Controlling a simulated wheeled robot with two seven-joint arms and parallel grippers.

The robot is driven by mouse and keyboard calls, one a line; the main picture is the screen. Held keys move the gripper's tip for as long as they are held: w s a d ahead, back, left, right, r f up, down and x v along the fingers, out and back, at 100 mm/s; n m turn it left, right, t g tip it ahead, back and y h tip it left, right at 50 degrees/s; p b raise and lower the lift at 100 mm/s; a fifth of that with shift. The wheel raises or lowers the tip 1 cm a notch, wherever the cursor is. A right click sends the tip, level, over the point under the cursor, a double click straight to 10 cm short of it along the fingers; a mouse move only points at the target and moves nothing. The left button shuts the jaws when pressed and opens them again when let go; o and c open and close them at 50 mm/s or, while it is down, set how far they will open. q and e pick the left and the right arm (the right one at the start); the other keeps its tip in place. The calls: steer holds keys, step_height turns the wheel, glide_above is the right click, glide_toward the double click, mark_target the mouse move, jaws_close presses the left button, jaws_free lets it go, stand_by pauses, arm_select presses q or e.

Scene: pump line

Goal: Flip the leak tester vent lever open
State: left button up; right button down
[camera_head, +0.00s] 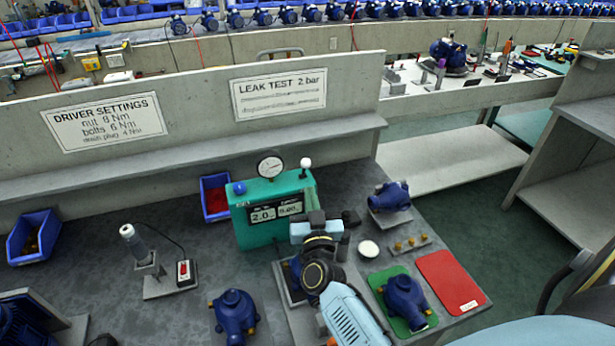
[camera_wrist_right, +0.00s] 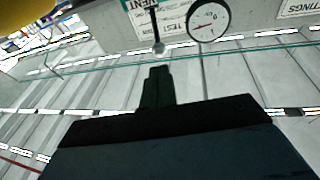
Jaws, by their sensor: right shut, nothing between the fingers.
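The leak tester (camera_head: 262,228) is a green box with a lit display and a round gauge (camera_head: 270,165) on top. Its vent lever (camera_head: 305,163) stands at the top right corner, with a white ball knob on a thin stem that looks upright. In the right wrist view, which is upside down, the lever's knob (camera_wrist_right: 159,48) shows just beyond my fingertips, with a small gap in the picture. A partly cut-off VENT label is beside the stem. My right gripper (camera_head: 318,215) is shut and empty in front of the tester; it also shows in the wrist view (camera_wrist_right: 157,72). My left gripper is out of view.
Blue pumps stand on the bench, one on a green mat (camera_head: 377,283), beside a red mat (camera_head: 450,280). A red-filled blue bin (camera_head: 215,198) is left of the tester. A driver stand (camera_head: 145,265) is further left. A shelf (camera_head: 190,160) runs behind.

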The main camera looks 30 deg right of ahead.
mark_target(306, 167)
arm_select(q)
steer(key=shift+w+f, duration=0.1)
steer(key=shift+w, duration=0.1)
arm_select(e)
steer(key=x, duration=0.6)
